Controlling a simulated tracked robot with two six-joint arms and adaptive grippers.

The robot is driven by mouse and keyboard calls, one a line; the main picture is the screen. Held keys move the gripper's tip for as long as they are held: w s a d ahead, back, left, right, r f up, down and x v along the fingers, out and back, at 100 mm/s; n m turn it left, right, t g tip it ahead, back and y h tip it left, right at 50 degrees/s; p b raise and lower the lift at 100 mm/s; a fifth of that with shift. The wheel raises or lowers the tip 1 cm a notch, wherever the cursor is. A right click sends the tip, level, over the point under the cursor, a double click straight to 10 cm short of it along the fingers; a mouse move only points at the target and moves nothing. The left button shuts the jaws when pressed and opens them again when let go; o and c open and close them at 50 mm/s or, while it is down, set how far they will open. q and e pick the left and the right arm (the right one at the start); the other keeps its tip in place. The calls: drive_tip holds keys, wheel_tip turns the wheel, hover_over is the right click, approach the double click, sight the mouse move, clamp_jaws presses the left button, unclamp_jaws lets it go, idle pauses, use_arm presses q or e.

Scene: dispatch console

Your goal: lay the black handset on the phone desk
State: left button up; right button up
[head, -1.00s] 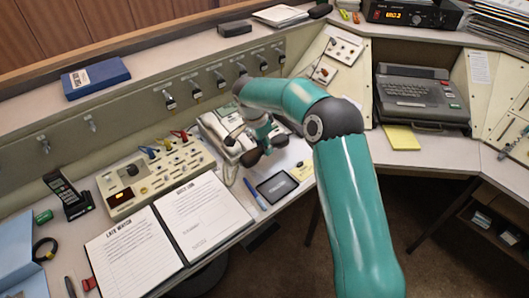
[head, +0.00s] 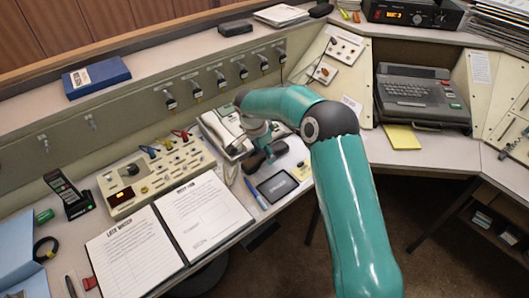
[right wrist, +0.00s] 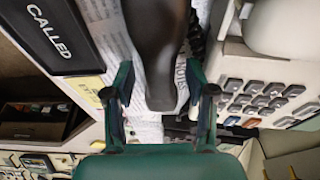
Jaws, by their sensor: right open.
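The black handset (head: 256,163) lies on the desk on printed paper, beside the phone desk set (head: 222,130) with its pale body. In the right wrist view the handset (right wrist: 157,45) runs between the two teal fingers, its near end between them. My right gripper (head: 264,148) is open around the handset and not closed on it; it also shows in the right wrist view (right wrist: 160,85). The phone's dark keys (right wrist: 265,95) are right of the gripper there. In the head view my wrist partly hides the handset. My left gripper is not in view.
A dark tablet marked "CALLED" (head: 277,187) and a blue pen (head: 256,194) lie close to the gripper. An open log binder (head: 203,212) and a switch panel (head: 157,175) are to the left. Hanging plugs (head: 196,88) line the wall behind.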

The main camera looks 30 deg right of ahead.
sight(258, 157)
drive_tip(key=shift+r, duration=0.15)
drive_tip(key=v, duration=1.1)
drive_tip(key=shift+a+r, duration=0.15)
drive_tip(key=shift+r, duration=0.25)
